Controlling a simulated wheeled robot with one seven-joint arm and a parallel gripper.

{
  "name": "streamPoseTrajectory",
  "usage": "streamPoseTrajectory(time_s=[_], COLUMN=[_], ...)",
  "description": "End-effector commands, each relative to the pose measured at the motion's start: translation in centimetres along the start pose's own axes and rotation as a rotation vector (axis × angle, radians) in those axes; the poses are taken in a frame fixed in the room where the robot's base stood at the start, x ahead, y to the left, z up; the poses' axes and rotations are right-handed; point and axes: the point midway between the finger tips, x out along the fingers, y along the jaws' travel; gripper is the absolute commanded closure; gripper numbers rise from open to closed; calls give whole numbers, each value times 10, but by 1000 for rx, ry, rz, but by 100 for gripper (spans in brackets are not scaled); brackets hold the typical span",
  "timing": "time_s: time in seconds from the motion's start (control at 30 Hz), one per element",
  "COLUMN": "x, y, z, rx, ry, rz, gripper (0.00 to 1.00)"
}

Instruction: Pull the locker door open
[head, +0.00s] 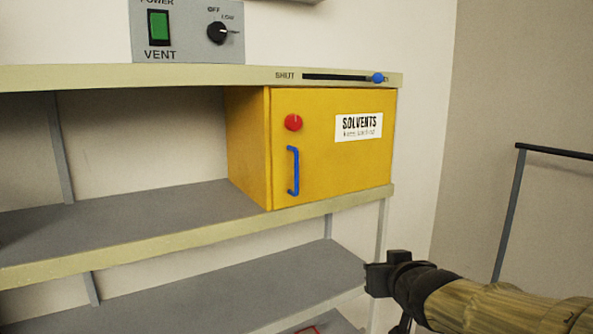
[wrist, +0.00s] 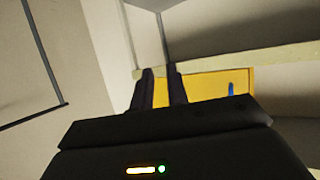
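The yellow locker (head: 248,150) sits at the right end of the upper shelf, and its door (head: 340,170) looks shut. A vertical blue handle (head: 293,171) is on the left part of the door, with a red knob (head: 293,122) above it. A white "SOLVENTS" label is at the upper right. My gripper (head: 378,279) is below and to the right of the locker, apart from the handle. In the wrist view my gripper (wrist: 160,72) has its two fingers apart with nothing between them. The yellow door (wrist: 205,86) and part of the blue handle (wrist: 231,89) show beyond.
A slider with a blue knob (head: 377,78) is on the shelf edge above the locker, at the end away from "SHUT". A vent panel (head: 187,30) is on the wall. A dark rail (head: 510,205) stands at right. The upper shelf (head: 130,222) is clear left of the locker.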

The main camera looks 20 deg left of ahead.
Motion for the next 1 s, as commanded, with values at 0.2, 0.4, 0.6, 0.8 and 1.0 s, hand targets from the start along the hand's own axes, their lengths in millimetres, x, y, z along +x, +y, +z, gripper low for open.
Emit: streamPoseTrajectory(time_s=[0.2,0.4,0.6,0.8,1.0], x=[-30,-42,-41,-35,-14], y=[-91,-109,-108,-110,-117], z=[-124,-147,-146,-149,-159], rx=[-51,-57,-57,-57,-58], ry=[342,410,407,404,402], rz=[-226,-278,-275,-275,-275], gripper=[84,84,84,84,84])
